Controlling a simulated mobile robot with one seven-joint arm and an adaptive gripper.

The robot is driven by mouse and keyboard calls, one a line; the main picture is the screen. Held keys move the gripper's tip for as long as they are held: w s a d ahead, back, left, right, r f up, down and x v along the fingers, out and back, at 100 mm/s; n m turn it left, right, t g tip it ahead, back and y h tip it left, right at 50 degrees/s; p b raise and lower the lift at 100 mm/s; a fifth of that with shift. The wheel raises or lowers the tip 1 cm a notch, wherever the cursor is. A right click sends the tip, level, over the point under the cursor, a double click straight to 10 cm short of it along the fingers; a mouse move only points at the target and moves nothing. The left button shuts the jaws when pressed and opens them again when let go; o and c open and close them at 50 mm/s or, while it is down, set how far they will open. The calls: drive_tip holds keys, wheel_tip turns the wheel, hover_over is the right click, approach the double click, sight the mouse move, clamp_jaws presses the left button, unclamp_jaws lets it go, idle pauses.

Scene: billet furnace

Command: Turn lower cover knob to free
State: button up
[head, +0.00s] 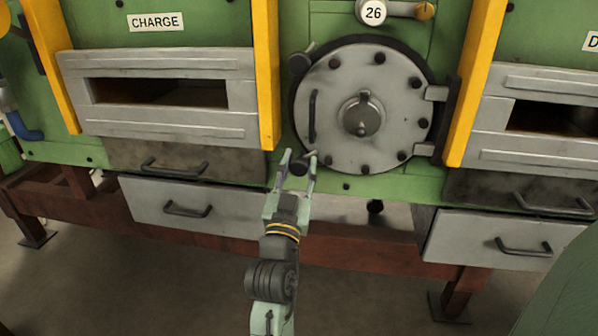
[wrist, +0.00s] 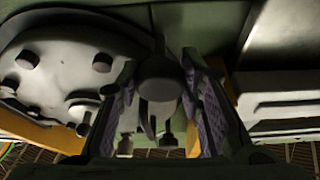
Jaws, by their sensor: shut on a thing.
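The lower cover knob (head: 299,167) is a dark knob at the lower left edge of the round grey cover (head: 345,150). My gripper (head: 300,158) reaches up to it from below, one finger on each side. In the wrist view the dark knob (wrist: 160,78) sits between the two textured finger pads, and the gripper is shut on it. The fingers hide part of the knob, so its turned position is hard to read. An upper cover knob (head: 301,61) sits at the cover's upper left edge. The cover lies flat against the green furnace front (head: 345,188).
Yellow posts (head: 266,75) stand left and right of the cover. A black handle (head: 312,115) and several bolts stick out from the cover, with hinges (head: 436,93) on its right. Grey drawers with handles (head: 187,210) lie below. The floor in front is clear.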

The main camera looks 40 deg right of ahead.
drive_tip(key=m+b, duration=0.2)
drive_tip(key=m+g+h+b, duration=0.1)
drive_tip(key=m, duration=0.1)
drive_tip(key=m+g+b, duration=0.1)
drive_tip(key=m+b, duration=0.1)
drive_tip(key=shift+a+f+b, duration=0.1)
drive_tip(key=shift+f+b, duration=0.15)
drive_tip(key=shift+b, duration=0.05)
drive_tip(key=m+g+b, duration=0.1)
drive_tip(key=m+b, duration=0.1)
drive_tip(key=m, duration=0.1)
drive_tip(key=m+g+b, duration=0.2)
drive_tip(key=m, duration=0.1)
drive_tip(key=shift+r+g+h, duration=0.1)
drive_tip(key=shift+g+h, duration=0.2)
drive_tip(key=shift+h, duration=0.1)
drive_tip(key=m+g+b, duration=0.1)
drive_tip(key=m, duration=0.1)
drive_tip(key=m+y+b, duration=0.1)
drive_tip(key=m, duration=0.2)
drive_tip(key=shift+r+g+b, duration=0.1)
drive_tip(key=shift+g+b, duration=0.25)
drive_tip(key=shift+g, duration=0.05)
drive_tip(key=shift+m+g+y+b, duration=0.45)
drive_tip(key=shift+m+y, duration=0.35)
drive_tip(key=shift+m, duration=1.6)
drive_tip(key=o, duration=1.2)
drive_tip(key=shift+c, duration=0.2)
